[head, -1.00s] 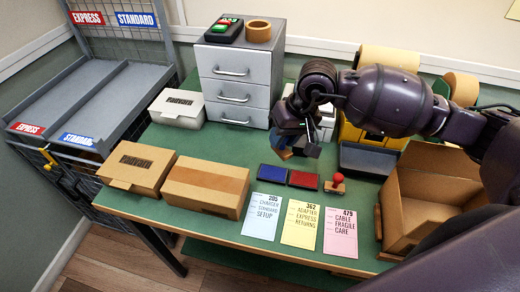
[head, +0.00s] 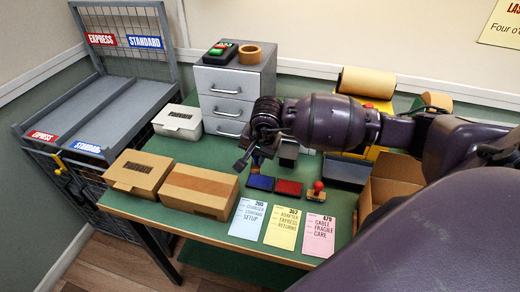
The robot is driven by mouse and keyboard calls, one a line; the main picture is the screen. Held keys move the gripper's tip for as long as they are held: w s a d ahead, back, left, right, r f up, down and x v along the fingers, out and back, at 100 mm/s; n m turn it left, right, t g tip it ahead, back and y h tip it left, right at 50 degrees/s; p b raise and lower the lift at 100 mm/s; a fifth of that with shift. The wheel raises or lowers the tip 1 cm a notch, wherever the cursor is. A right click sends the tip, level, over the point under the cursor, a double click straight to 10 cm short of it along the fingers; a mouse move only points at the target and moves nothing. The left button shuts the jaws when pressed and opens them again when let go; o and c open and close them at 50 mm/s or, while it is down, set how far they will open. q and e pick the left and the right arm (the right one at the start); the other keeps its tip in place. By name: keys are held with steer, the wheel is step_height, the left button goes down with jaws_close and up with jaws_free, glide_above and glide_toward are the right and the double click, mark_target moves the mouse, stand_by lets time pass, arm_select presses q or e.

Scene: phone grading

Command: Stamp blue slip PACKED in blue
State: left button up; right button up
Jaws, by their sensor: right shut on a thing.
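The blue slip (head: 248,218) lies flat at the front of the green table, leftmost of three slips. A blue ink pad (head: 260,183) lies behind it, with a red ink pad (head: 289,187) to its right. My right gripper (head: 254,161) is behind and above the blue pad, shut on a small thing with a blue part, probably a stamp. The fingers and arm hide most of it, and its lower face cannot be seen. A stamp with a red knob (head: 317,190) stands right of the red pad. My left gripper is out of view.
A yellow slip (head: 282,229) and a pink slip (head: 318,237) lie right of the blue one. Closed cartons (head: 200,190) stand to the left, a drawer unit (head: 232,95) behind. An open carton (head: 392,178) at right is partly hidden by my arm.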

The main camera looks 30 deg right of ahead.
steer(key=shift+w+d+f+m+h, duration=0.1)
steer(key=shift+d+f+m+h, duration=0.1)
steer(key=shift+d+m, duration=0.25)
steer(key=shift+w+d+f+m+h, duration=0.1)
steer(key=shift+d+f+m, duration=0.05)
steer(key=shift+d+m, duration=0.25)
steer(key=shift+s+f+b, duration=0.1)
steer(key=shift+f+b, duration=1.05)
steer(key=shift+f, duration=1.8)
steer(key=shift+f+b, duration=0.45)
steer(key=shift+f, duration=0.1)
steer(key=shift+s+f, duration=0.1)
steer(key=shift+f, duration=0.05)
stand_by(0.4)
steer(key=shift+r+p, duration=0.7)
steer(key=shift+r, duration=1.35)
steer(key=shift+r+p, duration=0.7)
steer(key=shift+r, duration=0.9)
